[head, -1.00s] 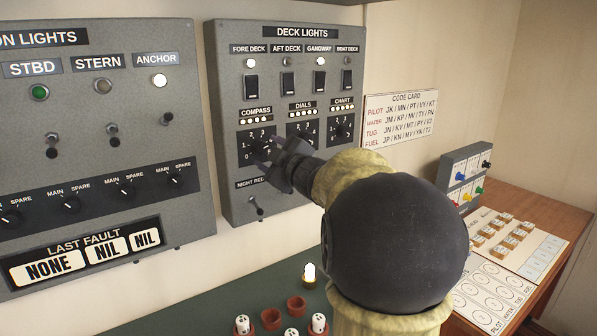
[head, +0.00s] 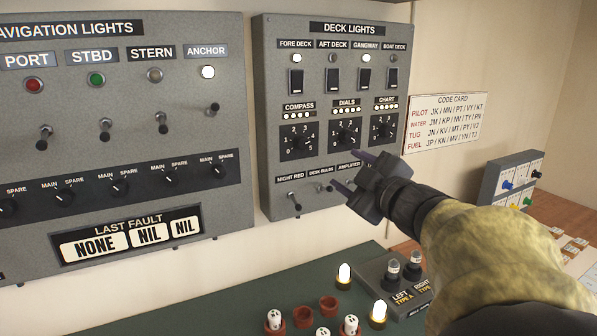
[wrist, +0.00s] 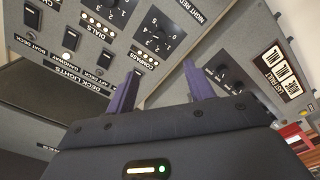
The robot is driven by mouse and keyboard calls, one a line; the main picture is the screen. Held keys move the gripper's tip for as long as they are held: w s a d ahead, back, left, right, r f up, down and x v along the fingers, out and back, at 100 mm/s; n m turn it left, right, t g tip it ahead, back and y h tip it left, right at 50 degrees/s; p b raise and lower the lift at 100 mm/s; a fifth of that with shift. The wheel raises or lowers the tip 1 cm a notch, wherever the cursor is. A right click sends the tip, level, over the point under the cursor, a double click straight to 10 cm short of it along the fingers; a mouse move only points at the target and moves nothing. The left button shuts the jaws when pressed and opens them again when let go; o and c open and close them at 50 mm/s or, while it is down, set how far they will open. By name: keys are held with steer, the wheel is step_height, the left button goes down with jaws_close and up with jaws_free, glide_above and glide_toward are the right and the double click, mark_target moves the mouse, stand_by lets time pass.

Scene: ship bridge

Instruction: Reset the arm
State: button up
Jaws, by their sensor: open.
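My gripper (head: 347,173) is open and empty, with its dark purple fingers apart. In the head view it is in front of the lower right of the deck lights panel (head: 268,125), covering part of the bottom switch row. In the wrist view the two fingers of my gripper (wrist: 157,90) point toward the panel, and nothing is between them. I cannot tell whether the fingertips touch the panel. My arm reaches in from the lower right.
The navigation lights panel (head: 120,135) hangs to the left. Below, a green counter (head: 240,315) holds lit bulbs (head: 344,276), red cups (head: 329,306) and a grey bulb box (head: 405,304). A code card (head: 447,121) and a key rack (head: 510,178) are to the right.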

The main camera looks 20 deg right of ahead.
stand_by(0.3)
steer(key=w+a+f+m+g+h+p, duration=0.1)
steer(key=w+a+f+m+g+h, duration=0.2)
steer(key=f, duration=0.6)
steer(key=a+f+m+g+p, duration=0.25)
steer(key=f+m+g, duration=0.2)
steer(key=f, duration=0.45)
steer(key=s+a+f+m+g+y, duration=0.2)
steer(key=s+a+f+g, duration=0.6)
steer(key=s+a+f, duration=0.4)
steer(key=shift+s+a+f+m, duration=0.3)
steer(key=shift+a+f+m, duration=0.2)
steer(key=shift+a, duration=0.1)
